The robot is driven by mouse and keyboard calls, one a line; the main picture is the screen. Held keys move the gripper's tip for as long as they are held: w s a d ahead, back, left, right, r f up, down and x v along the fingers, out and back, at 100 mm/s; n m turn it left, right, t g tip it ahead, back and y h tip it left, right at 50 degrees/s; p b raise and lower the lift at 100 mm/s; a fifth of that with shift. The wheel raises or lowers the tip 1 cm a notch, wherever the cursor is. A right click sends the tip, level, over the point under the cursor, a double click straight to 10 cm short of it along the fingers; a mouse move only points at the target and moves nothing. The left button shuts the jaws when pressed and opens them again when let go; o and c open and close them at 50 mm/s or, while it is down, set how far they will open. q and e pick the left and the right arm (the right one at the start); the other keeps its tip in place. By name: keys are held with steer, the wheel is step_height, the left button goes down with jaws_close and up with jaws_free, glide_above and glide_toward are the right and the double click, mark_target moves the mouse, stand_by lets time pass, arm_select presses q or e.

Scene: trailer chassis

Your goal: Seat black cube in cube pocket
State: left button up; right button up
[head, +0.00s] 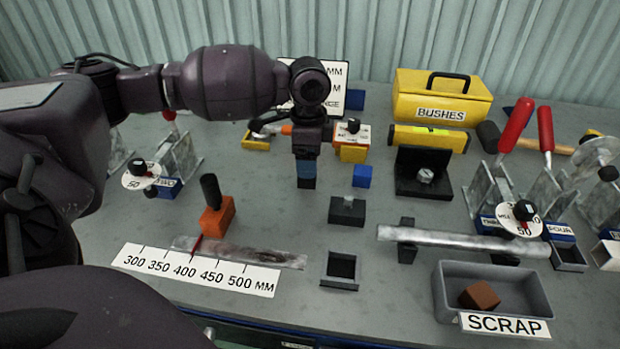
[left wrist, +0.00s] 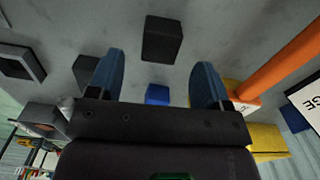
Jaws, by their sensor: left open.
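The black cube (head: 306,184) stands on the grey bench just below my left gripper (head: 306,168), partly hidden by its fingers in the head view. In the left wrist view the black cube (left wrist: 162,40) shows beyond the gap between the blue fingertips of my left gripper (left wrist: 158,65). The jaws are open and empty, and the fingers appear apart from the cube. The cube pocket (head: 340,282), a dark square frame with an open hollow, lies nearer the front of the bench. It also shows at the left of the left wrist view (left wrist: 14,74). My right gripper is out of view.
A dark block with a knob (head: 347,212) stands between cube and pocket. A blue cube (head: 363,176) is to the right. A metal pipe (head: 450,240) and the grey scrap tray (head: 440,295) lie farther right. A ruler plate (head: 200,270) lies front left.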

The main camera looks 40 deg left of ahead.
arm_select(q)
step_height(320, 180, down, 4)
steer(key=shift+s+a+f+b, duration=0.15)
steer(key=shift+f+b, duration=0.1)
steer(key=shift+b, duration=0.6)
steer(key=shift+f, duration=0.35)
steer(key=shift+r, duration=0.1)
steer(key=c, duration=1)
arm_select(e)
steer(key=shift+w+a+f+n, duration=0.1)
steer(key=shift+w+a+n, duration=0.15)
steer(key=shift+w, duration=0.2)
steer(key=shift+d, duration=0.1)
arm_select(q)
step_height(320, 180, up, 20)
steer(key=p, duration=0.5)
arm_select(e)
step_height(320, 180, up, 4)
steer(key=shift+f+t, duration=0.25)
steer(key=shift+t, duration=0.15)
